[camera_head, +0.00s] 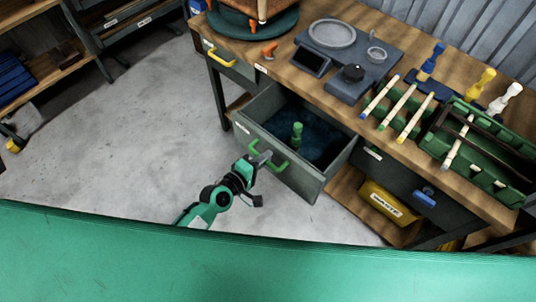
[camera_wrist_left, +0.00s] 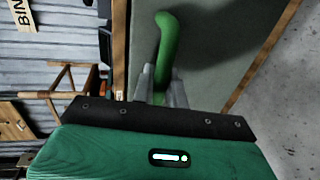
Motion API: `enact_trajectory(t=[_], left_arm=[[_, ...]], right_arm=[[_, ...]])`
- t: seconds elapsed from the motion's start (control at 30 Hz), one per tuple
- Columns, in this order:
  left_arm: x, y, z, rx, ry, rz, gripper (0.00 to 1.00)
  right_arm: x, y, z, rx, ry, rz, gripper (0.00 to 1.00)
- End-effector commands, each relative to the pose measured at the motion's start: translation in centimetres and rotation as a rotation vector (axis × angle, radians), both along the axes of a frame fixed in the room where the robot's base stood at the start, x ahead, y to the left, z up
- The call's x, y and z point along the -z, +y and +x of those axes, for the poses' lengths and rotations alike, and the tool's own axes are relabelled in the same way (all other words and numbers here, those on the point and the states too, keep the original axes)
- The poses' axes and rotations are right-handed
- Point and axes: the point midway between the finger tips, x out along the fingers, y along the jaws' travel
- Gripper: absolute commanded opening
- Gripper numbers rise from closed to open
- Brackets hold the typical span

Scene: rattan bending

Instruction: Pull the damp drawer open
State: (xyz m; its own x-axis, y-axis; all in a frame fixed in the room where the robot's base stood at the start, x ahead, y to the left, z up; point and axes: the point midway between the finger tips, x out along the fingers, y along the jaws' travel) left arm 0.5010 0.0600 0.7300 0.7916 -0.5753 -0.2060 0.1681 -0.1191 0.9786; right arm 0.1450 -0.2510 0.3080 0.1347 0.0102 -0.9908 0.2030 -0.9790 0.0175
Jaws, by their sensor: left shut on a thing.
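The damp drawer (camera_head: 308,187) is a grey drawer that stands open, pulled out from under the workbench in the head view. Its green handle (camera_head: 280,167) is on its front; in the left wrist view the green handle (camera_wrist_left: 177,45) runs up from between the fingers. My left gripper (camera_head: 262,160) is shut on the green handle, and its fingers also show in the left wrist view (camera_wrist_left: 160,82). Inside the drawer are a dark blue lining (camera_head: 325,130) and a green-handled tool (camera_head: 297,134). My right gripper is not in view.
The wooden workbench (camera_head: 285,72) carries a grey scale-like unit (camera_head: 350,75), several coloured-tip sticks and a green rack (camera_head: 460,165). A closed drawer with a yellow handle (camera_head: 220,58) is at left, one with a blue handle (camera_head: 425,197) at right.

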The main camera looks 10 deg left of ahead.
Motion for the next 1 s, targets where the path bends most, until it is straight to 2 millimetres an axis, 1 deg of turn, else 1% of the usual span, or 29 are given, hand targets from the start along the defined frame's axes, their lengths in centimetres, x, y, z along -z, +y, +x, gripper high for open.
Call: enact_trajectory(t=[0.2,0.57,0.6,0.67,1.0], left_arm=[[0.06,0.37,-0.53,0.0,0.001,0.001,0.0],[0.05,0.4,-0.54,0.0,0.001,0.001,0.0],[0.06,0.41,-0.54,0.0,0.001,0.001,0.22],[0.05,0.4,-0.54,0.0,0.001,0.001,0.32],[-0.01,0.57,-0.77,0.0,0.001,0.001,0.32]], right_arm=[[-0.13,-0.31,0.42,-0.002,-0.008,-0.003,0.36],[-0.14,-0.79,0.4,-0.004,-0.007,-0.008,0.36],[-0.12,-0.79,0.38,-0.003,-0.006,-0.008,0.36],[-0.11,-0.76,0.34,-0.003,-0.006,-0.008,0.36],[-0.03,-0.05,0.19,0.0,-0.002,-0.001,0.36]])
